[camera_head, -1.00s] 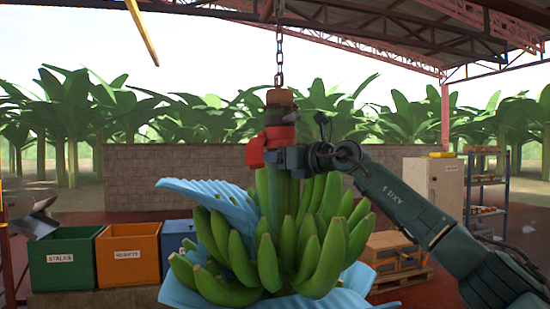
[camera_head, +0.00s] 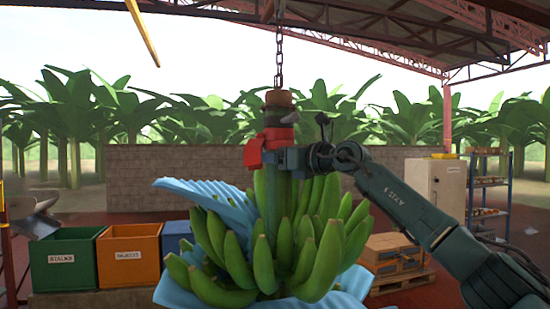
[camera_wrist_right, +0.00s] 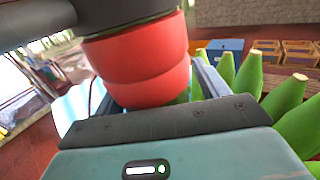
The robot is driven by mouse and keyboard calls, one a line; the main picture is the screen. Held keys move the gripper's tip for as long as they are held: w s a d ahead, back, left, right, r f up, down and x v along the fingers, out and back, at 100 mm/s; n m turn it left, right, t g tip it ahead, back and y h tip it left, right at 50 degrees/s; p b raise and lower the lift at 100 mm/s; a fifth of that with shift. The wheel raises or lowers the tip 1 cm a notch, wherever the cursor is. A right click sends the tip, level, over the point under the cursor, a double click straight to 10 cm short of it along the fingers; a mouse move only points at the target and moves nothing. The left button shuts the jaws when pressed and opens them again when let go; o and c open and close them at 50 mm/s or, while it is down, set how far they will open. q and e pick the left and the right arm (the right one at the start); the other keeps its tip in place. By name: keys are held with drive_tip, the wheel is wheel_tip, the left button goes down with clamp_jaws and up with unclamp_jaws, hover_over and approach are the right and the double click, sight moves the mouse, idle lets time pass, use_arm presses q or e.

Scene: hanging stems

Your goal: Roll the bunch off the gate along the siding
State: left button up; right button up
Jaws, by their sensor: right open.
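The green banana bunch (camera_head: 285,240) hangs upright from a chain (camera_head: 279,60), with bananas pointing upward around its stem. A brown block (camera_head: 279,98) tops the stem, above a dark band and a red collar (camera_head: 277,136). Blue sheeting (camera_head: 215,200) hangs around the bunch's left side and underside. My right gripper (camera_head: 272,157) reaches in from the right at the stem, just below the collar. In the right wrist view, the red collar (camera_wrist_right: 145,70) stands between its open jaws; contact cannot be told. My left gripper is not in view.
Green stalks bin (camera_head: 64,260), orange rejects bin (camera_head: 128,256) and a blue bin (camera_head: 177,238) stand at left. A grey metal part (camera_head: 38,220) is at the left edge. Wooden crates on a pallet (camera_head: 392,255), a cabinet (camera_head: 435,190) and shelves (camera_head: 488,195) stand at right.

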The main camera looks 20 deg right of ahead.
drive_tip(key=shift+s+d+f, duration=0.1)
drive_tip(key=shift+s+d, duration=0.1)
drive_tip(key=shift+s, duration=0.1)
drive_tip(key=b, duration=0.5)
hover_over(320, 198)
drive_tip(key=shift+s+d, duration=0.3)
drive_tip(key=shift+s, duration=0.15)
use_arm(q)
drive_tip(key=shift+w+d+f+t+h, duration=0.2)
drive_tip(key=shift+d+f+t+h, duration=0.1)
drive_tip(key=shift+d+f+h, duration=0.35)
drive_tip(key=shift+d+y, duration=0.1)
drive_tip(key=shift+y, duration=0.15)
